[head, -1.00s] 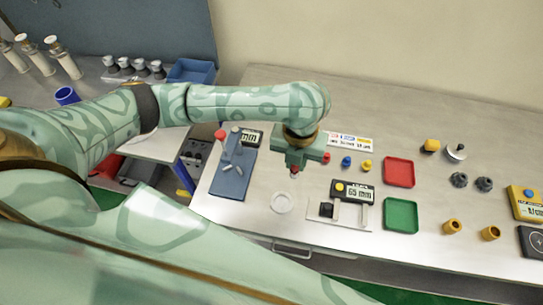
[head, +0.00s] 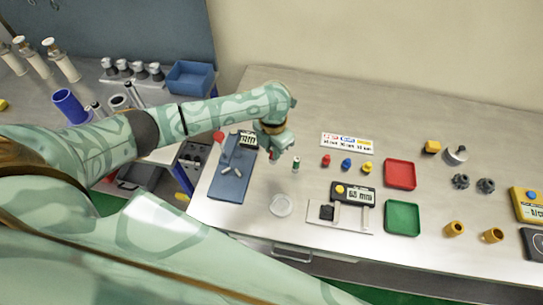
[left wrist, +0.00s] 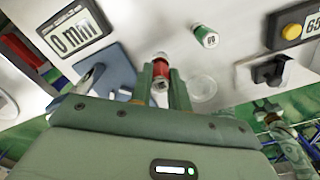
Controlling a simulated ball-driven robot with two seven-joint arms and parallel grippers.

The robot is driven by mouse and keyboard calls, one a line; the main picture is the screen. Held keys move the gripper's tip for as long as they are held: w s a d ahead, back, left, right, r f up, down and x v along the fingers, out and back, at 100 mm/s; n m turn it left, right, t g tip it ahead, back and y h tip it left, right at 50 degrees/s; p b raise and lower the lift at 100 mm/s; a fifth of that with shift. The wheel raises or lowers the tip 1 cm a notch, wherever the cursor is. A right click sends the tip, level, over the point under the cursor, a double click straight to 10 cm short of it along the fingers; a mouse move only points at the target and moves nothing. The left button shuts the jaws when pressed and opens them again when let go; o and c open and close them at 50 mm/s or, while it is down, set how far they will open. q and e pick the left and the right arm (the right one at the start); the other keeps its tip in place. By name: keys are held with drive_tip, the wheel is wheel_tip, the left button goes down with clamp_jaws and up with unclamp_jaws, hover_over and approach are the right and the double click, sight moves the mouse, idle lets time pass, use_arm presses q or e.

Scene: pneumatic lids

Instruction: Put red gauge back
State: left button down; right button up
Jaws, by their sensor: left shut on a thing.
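My left gripper (head: 274,150) is shut on a small red gauge (left wrist: 160,64), which shows between its two fingers (left wrist: 161,80) in the left wrist view. In the head view the gripper hangs beside the right edge of the blue measuring stand (head: 230,187), above the table. The stand has a display (head: 248,139) reading 0 mm and a red knob (head: 219,135). A small green and white cylinder (head: 296,165) stands on the table just right of the gripper; it also shows in the left wrist view (left wrist: 205,36). My right gripper is not in view.
Red (head: 326,160), blue (head: 346,163) and yellow (head: 367,167) pegs stand below a label card (head: 346,142). A pale round disc (head: 281,204) lies in front of the gripper.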

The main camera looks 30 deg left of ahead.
sight(271, 155)
use_arm(q)
drive_tip(key=f, duration=0.2)
drive_tip(key=a+f+b, duration=0.1)
drive_tip(key=shift+w+f, duration=0.25)
drive_tip(key=shift+f, duration=0.05)
drive_tip(key=shift+d+f, duration=0.1)
drive_tip(key=shift+f, duration=0.15)
drive_tip(key=shift+f, duration=0.1)
drive_tip(key=c, duration=1.3)
unclamp_jaws()
drive_tip(key=shift+f, duration=0.1)
drive_tip(key=shift+r, duration=0.35)
wheel_tip(271, 155, up, 12)
drive_tip(key=p, duration=0.3)
drive_tip(key=shift+f, duration=0.15)
